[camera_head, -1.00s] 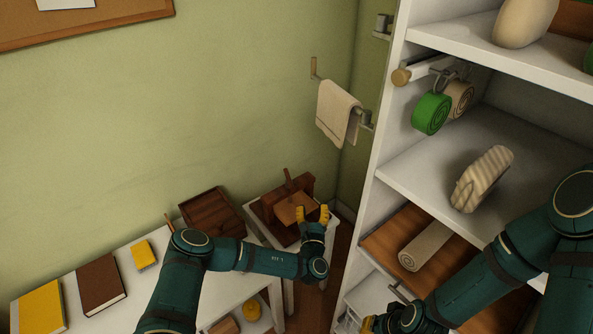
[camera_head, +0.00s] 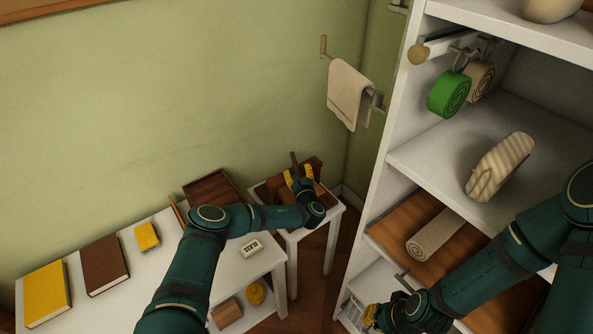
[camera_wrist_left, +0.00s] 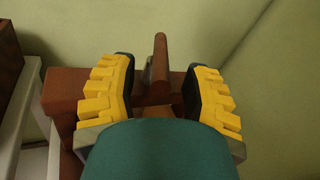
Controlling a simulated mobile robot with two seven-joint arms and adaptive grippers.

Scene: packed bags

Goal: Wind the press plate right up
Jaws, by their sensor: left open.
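The brown wooden press (camera_head: 267,191) stands on a small white stand in the corner. Its upright wooden handle (camera_head: 294,159) rises above it and also shows in the left wrist view (camera_wrist_left: 160,62). My left gripper (camera_head: 299,175) is over the press, with its yellow fingers apart. In the left wrist view the fingers (camera_wrist_left: 164,92) lie either side of the handle's line, with gaps between. I cannot tell whether the handle is within their reach. The press plate is mostly hidden behind my gripper. My right gripper (camera_head: 371,317) is low by the shelf, its jaws unclear.
A white table (camera_head: 110,255) at left holds books, a dark wooden tray (camera_head: 211,187) and a small white device (camera_head: 251,248). A white shelf unit (camera_head: 392,130) stands close on the right. A towel (camera_head: 349,93) hangs on the wall behind the press.

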